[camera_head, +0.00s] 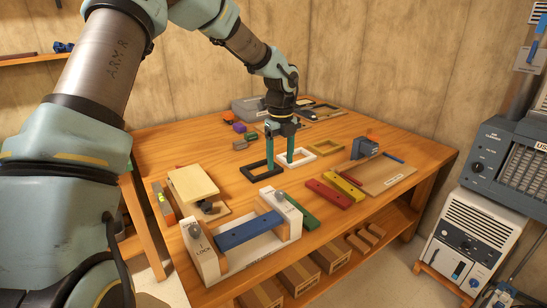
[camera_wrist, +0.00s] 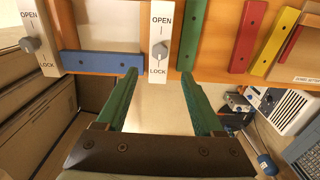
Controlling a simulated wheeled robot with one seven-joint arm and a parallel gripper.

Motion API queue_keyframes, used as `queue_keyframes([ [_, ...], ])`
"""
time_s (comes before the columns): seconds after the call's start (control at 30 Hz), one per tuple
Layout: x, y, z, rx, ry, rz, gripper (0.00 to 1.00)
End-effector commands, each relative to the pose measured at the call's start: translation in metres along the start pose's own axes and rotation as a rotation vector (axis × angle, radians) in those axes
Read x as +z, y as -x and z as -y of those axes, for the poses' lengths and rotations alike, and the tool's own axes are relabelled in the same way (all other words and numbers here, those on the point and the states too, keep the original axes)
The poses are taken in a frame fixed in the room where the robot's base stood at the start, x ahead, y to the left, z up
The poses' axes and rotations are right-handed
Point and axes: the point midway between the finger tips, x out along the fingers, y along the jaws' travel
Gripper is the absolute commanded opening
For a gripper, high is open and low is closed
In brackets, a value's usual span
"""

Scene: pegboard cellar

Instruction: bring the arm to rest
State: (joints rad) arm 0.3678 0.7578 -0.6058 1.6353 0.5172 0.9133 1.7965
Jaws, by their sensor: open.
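My gripper (camera_head: 280,163) hangs fingers-down over the wooden workbench (camera_head: 225,170), its two green fingers apart with nothing between them. In the head view it shows by a black frame (camera_head: 261,171) and a white frame (camera_head: 295,158); whether it touches either is hard to tell. In the wrist view the open fingers (camera_wrist: 159,76) point towards the bench's front edge. A blue bar (camera_head: 249,230) spans two white blocks of a fixture (camera_head: 206,250) with knobs marked OPEN and LOCK. The blue bar also shows in the wrist view (camera_wrist: 98,63).
A green bar (camera_head: 298,210), a red bar (camera_head: 328,194) and a yellow bar (camera_head: 344,186) lie right of the fixture. A wooden tray (camera_head: 390,177) with a blue-grey block (camera_head: 364,148) is at the right. Cardboard boxes (camera_head: 299,276) fill the lower shelf. A grey box (camera_head: 248,107) stands at the back.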

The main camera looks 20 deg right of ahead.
Motion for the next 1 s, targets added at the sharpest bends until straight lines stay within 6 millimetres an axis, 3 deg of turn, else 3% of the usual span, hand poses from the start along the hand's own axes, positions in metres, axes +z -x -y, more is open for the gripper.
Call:
queue_keyframes([
  [0.2, 0.001, 0.000, -0.004, 0.001, 0.021, 0.002, 0.69],
  [0.33, 0.008, 0.005, -0.033, 0.010, 0.199, 0.013, 0.69],
  [0.47, 0.018, 0.014, -0.096, 0.016, 0.603, 0.032, 0.69],
  [0.67, 0.018, 0.030, -0.214, -0.016, 1.405, 0.056, 0.69],
  [0.8, 0.003, 0.039, -0.290, -0.072, 1.984, 0.050, 0.69],
  [0.9, -0.014, 0.042, -0.331, -0.119, 2.343, 0.030, 0.69],
  [1.0, -0.029, 0.043, -0.359, -0.161, 2.612, 0.003, 0.69],
])
